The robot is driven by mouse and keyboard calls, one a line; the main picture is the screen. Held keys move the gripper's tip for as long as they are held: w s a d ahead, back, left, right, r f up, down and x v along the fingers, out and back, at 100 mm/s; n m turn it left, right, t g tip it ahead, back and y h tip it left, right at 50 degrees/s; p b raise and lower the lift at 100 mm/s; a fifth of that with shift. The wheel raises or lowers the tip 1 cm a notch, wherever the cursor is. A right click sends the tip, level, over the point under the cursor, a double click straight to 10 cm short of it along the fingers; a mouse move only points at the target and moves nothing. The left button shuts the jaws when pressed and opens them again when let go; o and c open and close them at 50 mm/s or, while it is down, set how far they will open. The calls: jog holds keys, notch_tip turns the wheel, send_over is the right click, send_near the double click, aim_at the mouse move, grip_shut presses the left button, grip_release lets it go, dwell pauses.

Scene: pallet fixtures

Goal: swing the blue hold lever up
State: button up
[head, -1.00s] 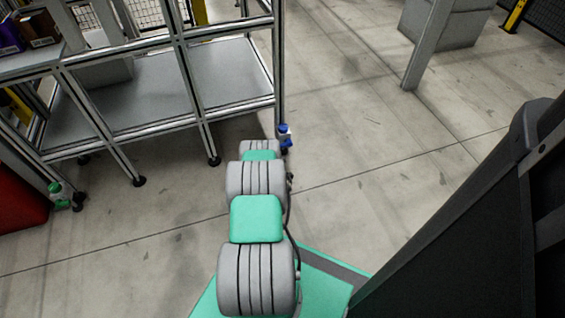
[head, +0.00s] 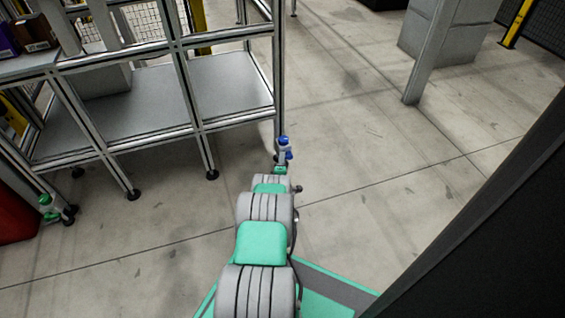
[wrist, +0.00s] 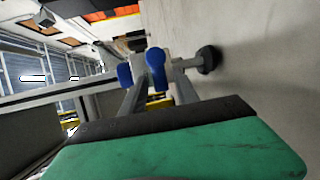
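The blue hold lever (head: 283,141) shows at the foot of the rack's near right post in the head view. In the wrist view its blue parts show as a rounded blue piece (wrist: 124,75) on the left and a longer blue handle (wrist: 156,70) on the right. My gripper (wrist: 158,82) has two grey fingers apart, with the blue handle in the gap as seen from the wrist. I cannot tell whether a finger touches it. In the head view my own arm hides most of the gripper.
The metal rack (head: 150,105) fills the upper left, with its post and black foot (wrist: 208,59) close to the gripper. A green-capped fitting (head: 46,205) sits at the rack's left post. Grey blocks (head: 450,30) stand at the upper right. The floor (head: 390,150) to the right is clear.

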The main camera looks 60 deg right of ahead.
grip_shut()
jog(key=shift+r, duration=0.15)
dwell(0.4)
jog(key=r+m+t+y, duration=0.1)
jog(key=m, duration=0.2)
jog(key=s+d+r+m+y, duration=0.1)
jog(key=m+y, duration=0.1)
jog(key=m, duration=0.1)
jog(key=s+r+m+t+y, duration=0.1)
jog(key=m+y, duration=0.1)
jog(key=m, duration=0.1)
jog(key=shift+d+r+t, duration=0.1)
jog(key=shift+d+t, duration=0.2)
jog(key=shift+d, duration=0.1)
jog(key=m+t+y, duration=0.1)
jog(key=s+d+m+t+y, duration=0.1)
jog(key=m, duration=0.1)
jog(key=shift+d+r, duration=0.1)
jog(key=shift+r, duration=0.05)
jog(key=shift+m, duration=0.3)
dwell(0.5)
